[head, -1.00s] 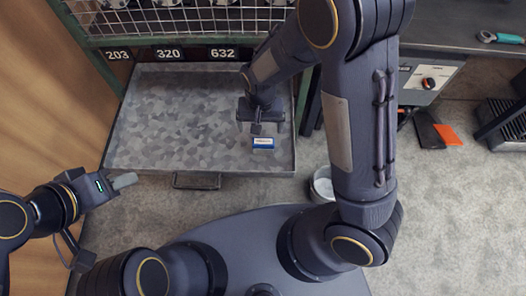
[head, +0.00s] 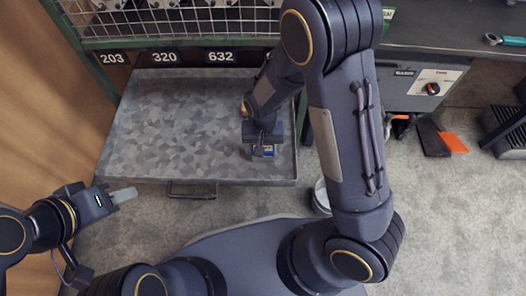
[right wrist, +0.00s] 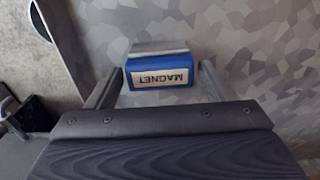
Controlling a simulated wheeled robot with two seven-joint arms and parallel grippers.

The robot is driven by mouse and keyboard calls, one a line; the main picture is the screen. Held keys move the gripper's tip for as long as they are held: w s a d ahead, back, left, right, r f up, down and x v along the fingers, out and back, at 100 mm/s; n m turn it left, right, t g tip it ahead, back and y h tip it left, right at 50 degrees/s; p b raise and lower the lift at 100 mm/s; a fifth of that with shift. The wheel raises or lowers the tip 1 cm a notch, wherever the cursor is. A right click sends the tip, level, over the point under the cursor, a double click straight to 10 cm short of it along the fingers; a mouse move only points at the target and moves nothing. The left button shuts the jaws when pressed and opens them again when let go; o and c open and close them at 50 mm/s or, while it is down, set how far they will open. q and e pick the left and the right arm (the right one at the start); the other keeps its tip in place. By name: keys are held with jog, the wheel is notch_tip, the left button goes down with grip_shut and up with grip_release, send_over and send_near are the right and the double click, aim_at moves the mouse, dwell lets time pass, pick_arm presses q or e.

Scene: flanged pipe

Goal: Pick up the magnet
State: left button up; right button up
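The magnet (right wrist: 160,72) is a small blue block with a silver back part and a white label reading MAGNET. It rests on the grey mottled drawer tray (head: 165,130), towards the tray's front right, and is partly hidden under my gripper in the head view (head: 262,154). My right gripper (right wrist: 158,82) is open, with one finger on each side of the magnet. Narrow gaps seem to show between fingers and magnet. My left gripper (head: 123,195) is empty, left of the tray's front edge; its fingers overlap from this angle.
The tray has low rims and a front handle (head: 191,192); the rest of it is bare. A wire-fronted rack with number plates (head: 165,57) stands behind. A white bucket (head: 321,196) is on the floor right of the tray. A workbench (head: 450,38) is at the back right.

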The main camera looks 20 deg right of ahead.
jog(key=c, duration=1)
